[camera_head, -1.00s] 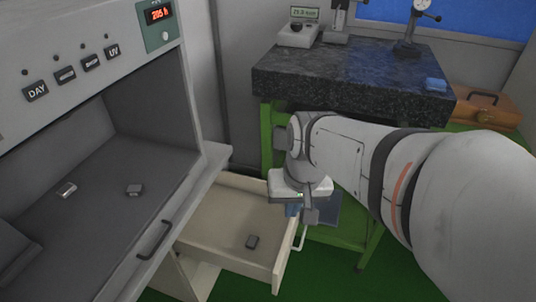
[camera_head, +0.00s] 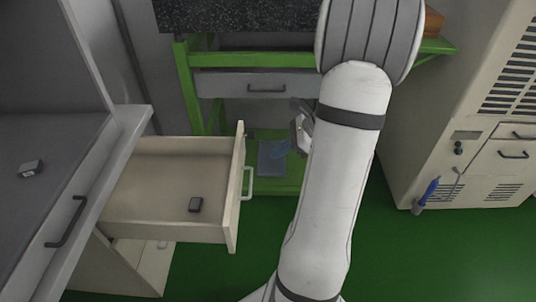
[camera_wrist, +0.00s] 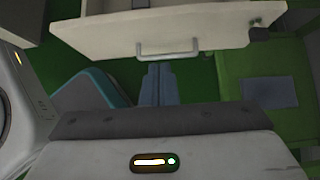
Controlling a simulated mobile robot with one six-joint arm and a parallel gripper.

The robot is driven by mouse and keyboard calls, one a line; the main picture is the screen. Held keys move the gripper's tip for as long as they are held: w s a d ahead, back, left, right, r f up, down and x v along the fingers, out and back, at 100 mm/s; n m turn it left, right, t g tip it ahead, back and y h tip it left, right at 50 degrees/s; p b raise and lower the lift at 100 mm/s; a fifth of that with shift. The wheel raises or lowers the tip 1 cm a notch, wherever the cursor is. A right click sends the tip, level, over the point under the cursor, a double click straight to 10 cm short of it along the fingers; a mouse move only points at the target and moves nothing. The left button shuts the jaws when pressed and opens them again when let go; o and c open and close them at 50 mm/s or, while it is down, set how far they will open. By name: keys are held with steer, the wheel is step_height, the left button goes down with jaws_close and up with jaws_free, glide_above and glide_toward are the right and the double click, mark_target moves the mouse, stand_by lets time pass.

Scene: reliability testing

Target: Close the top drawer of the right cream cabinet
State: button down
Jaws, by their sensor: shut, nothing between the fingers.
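The cream top drawer (camera_head: 150,190) is pulled well out below the grey cabinet at left in the head view. Its pale bar handle (camera_head: 247,184) is on the right-facing front. My gripper (camera_head: 283,149) is to the right of the drawer front, partly hidden by my arm. In the wrist view the drawer front (camera_wrist: 160,28) and its handle (camera_wrist: 168,49) are at the top. My gripper's blue fingers (camera_wrist: 158,85) are together and empty, just below the handle in the picture. Whether they touch it cannot be told.
A green bench (camera_head: 185,90) with a dark stone top and a grey drawer stands behind. A cream cabinet (camera_head: 440,150) with vents and a blue-handled tool is at right. The grey worktop (camera_head: 50,160) overhangs the drawer. Green floor (camera_head: 420,260) is open at front right.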

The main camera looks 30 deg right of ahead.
mark_target(237, 170)
steer(key=b+x, duration=0.1)
steer(key=x, duration=0.2)
steer(key=a+r+x, duration=0.1)
steer(key=x, duration=0.2)
steer(key=b+x, duration=0.1)
steer(key=x, duration=0.3)
steer(key=shift+w+a+r+b, duration=0.2)
steer(key=shift+w+a+b, duration=0.1)
steer(key=shift+w, duration=0.15)
steer(key=shift+w+a+r, duration=0.1)
steer(key=shift+w+a, duration=0.15)
steer(key=shift+a, duration=0.05)
